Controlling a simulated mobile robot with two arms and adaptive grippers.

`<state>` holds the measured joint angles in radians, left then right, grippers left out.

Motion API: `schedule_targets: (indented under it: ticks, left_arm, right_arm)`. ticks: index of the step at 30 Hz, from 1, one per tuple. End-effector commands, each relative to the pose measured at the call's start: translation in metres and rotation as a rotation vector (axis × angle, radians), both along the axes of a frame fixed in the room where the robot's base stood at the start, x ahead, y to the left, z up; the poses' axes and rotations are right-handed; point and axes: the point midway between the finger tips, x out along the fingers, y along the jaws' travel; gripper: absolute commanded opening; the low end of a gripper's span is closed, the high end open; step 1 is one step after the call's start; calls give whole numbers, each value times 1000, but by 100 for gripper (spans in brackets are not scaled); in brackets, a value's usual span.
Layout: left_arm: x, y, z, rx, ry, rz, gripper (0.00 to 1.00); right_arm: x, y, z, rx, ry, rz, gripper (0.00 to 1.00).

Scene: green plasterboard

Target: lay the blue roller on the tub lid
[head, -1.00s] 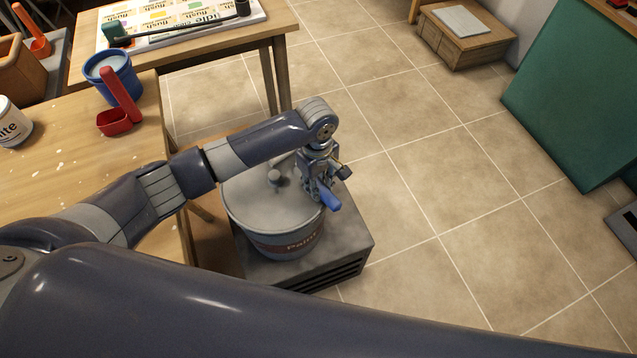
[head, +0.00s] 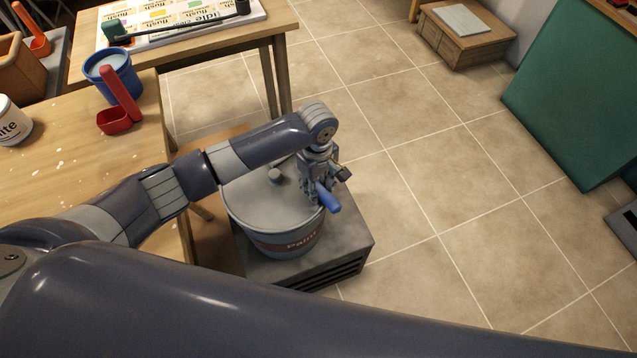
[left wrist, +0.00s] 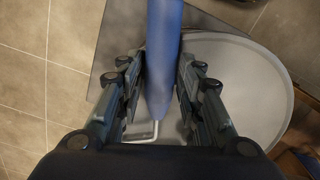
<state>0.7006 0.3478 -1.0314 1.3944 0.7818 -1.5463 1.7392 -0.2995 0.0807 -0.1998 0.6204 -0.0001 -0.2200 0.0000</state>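The paint tub (head: 285,244) stands on a dark grey box, closed by a round grey lid (head: 250,212) with a knob. My left gripper (head: 318,187) is over the lid's right edge, pointing down. It is shut on the blue roller (head: 329,201), whose handle sticks out toward the lower right. In the left wrist view, the blue handle (left wrist: 163,50) runs between both fingers, and a bent pale rod shows below it. The lid (left wrist: 245,85) lies beneath, to the right. Whether the roller touches the lid I cannot tell. My right gripper is out of view.
The grey box (head: 345,240) extends past the tub on the right. A wooden table (head: 60,170) at left bears a blue cup (head: 118,75), a red scoop (head: 118,105) and a white can (head: 12,122). Tiled floor to the right is open; a green board (head: 580,95) stands beyond.

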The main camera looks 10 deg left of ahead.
Motion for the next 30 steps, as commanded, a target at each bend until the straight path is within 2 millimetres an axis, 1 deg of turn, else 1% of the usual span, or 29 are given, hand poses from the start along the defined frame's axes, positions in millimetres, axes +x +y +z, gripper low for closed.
schedule_targets:
  ticks: [10,14,17,24,27,30]
  left_arm:
    - [0,0,0,0,0,0,47]
    - [1,0,9,-2,-1,-1,47]
    - [1,0,25,-2,-3,-2,47]
    - [2,1,77,-2,-3,-1,47]
    - [2,1,96,-2,-2,-2,47]
    - [2,2,109,-3,-2,-1,47]
  right_arm:
    - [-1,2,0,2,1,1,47]
    - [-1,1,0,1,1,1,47]
    - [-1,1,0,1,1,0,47]
    - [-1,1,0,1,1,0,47]
    - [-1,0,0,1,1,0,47]
    - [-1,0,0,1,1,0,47]
